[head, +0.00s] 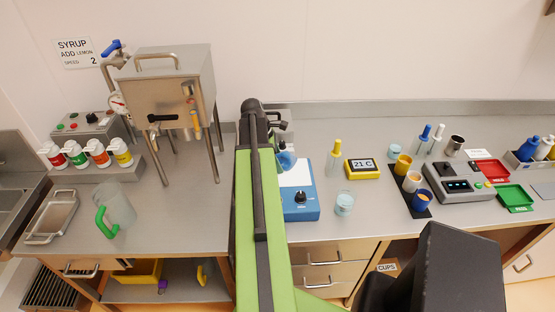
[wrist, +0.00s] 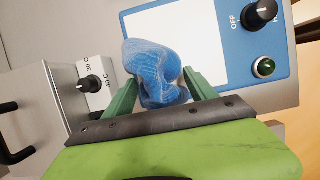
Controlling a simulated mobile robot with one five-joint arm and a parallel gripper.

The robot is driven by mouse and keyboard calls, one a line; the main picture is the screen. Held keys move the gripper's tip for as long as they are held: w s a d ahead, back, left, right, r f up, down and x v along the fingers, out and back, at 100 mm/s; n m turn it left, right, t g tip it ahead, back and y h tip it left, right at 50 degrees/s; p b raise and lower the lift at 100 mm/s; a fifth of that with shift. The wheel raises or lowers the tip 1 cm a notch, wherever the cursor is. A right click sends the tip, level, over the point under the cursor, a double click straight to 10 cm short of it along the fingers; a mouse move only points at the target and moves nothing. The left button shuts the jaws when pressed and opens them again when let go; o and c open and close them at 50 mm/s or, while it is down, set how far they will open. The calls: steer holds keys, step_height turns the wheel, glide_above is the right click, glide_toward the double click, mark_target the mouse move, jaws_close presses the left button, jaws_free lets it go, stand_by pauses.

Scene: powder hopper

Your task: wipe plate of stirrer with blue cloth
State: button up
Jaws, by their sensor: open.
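The stirrer (head: 300,205) is a blue box with a white plate (head: 298,174) and a black knob, just right of my arm. In the wrist view its white plate (wrist: 190,35) lies beyond my fingers, with the knob and a green lamp at right. The blue cloth (head: 287,161) is a crumpled bundle by the plate's left side. In the wrist view the cloth (wrist: 152,68) sits between the green fingers of my open gripper (wrist: 160,90). I cannot tell whether it touches the plate. My arm hides the gripper in the head view.
A grey device with a temperature knob (wrist: 90,84) stands close left of the stirrer. A steel hopper (head: 168,85) stands left of my arm.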

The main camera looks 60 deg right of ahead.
jaws_close()
stand_by(0.6)
steer(key=shift+d, duration=0.1)
stand_by(0.3)
